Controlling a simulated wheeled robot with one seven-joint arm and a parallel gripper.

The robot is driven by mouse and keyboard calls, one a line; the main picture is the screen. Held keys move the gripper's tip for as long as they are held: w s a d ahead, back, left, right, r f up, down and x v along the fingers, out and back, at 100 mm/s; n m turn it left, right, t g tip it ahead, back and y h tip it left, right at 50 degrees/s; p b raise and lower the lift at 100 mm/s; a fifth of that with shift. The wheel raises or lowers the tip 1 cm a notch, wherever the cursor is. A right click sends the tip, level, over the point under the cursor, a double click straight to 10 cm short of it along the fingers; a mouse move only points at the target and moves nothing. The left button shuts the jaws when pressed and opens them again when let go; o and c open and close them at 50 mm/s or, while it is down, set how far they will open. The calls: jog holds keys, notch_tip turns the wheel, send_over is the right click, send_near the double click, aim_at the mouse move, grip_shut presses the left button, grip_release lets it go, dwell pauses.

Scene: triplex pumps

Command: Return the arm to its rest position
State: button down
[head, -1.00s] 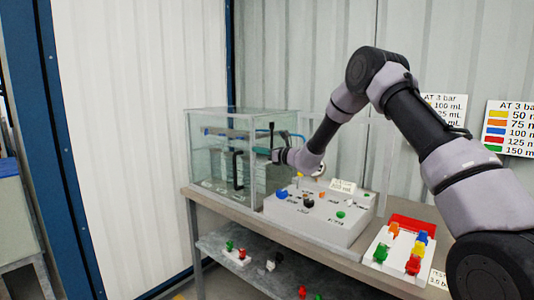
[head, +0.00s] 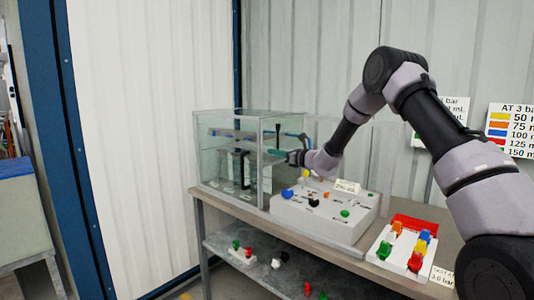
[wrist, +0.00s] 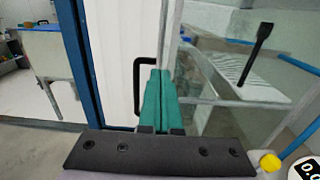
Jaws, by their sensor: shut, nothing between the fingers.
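My arm reaches in from the right in the head view, bent at a raised elbow. My gripper (head: 275,152) is beside the right part of the glass tank (head: 228,180), pointing left; whether it touches the glass cannot be told. In the wrist view my gripper's teal fingers (wrist: 156,98) are pressed together with nothing between them. A black handle (wrist: 137,85) shows just left of the fingertips, and the tank's glass panes stand to their right.
The white control box (head: 330,218) with coloured knobs is below my forearm. A lower shelf (head: 225,245) holds small parts. Open floor lies left.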

jog(key=v, duration=0.8)
jog(key=s+d+r+n+g+h, duration=0.15)
jog(key=s+r+n+g, duration=0.4)
jog(key=s, duration=0.55)
jog(key=s+d+r+n+g+h, duration=0.1)
jog(key=s+d+r+n+g, duration=0.15)
jog(key=s+r+n, duration=0.6)
jog(key=s+d+r+n+t+h, duration=0.2)
jog(key=s+d+n+t+h, duration=0.2)
jog(key=s+d, duration=1.7)
jog(key=s+n+h, duration=0.2)
jog(key=n+h, duration=0.1)
jog(key=h, duration=0.3)
jog(key=shift+t, duration=0.3)
jog(key=shift+s+r, duration=0.1)
jog(key=shift+s, duration=0.05)
